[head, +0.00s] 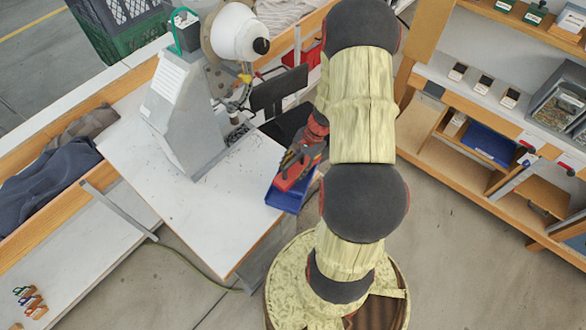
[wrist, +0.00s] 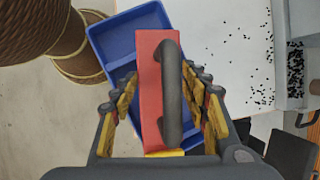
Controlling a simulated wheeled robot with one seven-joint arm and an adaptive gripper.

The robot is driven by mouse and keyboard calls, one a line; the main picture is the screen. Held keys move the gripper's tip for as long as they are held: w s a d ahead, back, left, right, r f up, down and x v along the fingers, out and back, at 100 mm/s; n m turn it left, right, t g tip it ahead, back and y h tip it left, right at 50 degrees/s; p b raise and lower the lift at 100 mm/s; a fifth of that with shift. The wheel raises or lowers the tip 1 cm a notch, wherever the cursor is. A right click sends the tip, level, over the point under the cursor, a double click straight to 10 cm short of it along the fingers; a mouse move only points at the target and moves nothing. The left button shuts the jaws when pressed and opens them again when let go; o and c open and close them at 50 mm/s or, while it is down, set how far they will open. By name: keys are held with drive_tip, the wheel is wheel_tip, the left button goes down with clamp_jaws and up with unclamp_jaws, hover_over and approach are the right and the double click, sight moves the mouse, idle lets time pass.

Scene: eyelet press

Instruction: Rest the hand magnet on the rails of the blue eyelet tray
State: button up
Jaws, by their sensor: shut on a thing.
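The hand magnet is a red block with a dark bar handle, seen in the wrist view (wrist: 148,75) and in the head view (head: 285,182). My gripper (wrist: 163,108) is shut on it, with a finger on each side; it also shows in the head view (head: 302,158). The blue eyelet tray (wrist: 112,42) lies beneath the magnet, which hides its middle; the tray also shows at the table's edge in the head view (head: 284,203). The magnet lies over the tray along its length. I cannot tell whether it touches the rails.
The grey eyelet press (head: 190,125) stands on the white table (head: 200,225), left of the tray. Small dark eyelets (wrist: 262,85) are scattered on the tabletop. A black panel (head: 279,92) is behind the tray. A shelf unit (head: 440,130) stands to the right.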

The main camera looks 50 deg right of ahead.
drive_tip(key=shift+f+b, duration=0.35)
drive_tip(key=shift+f, duration=0.1)
idle(0.5)
drive_tip(key=o, duration=1.2)
drive_tip(key=shift+o, duration=0.2)
drive_tip(key=v, duration=1.2)
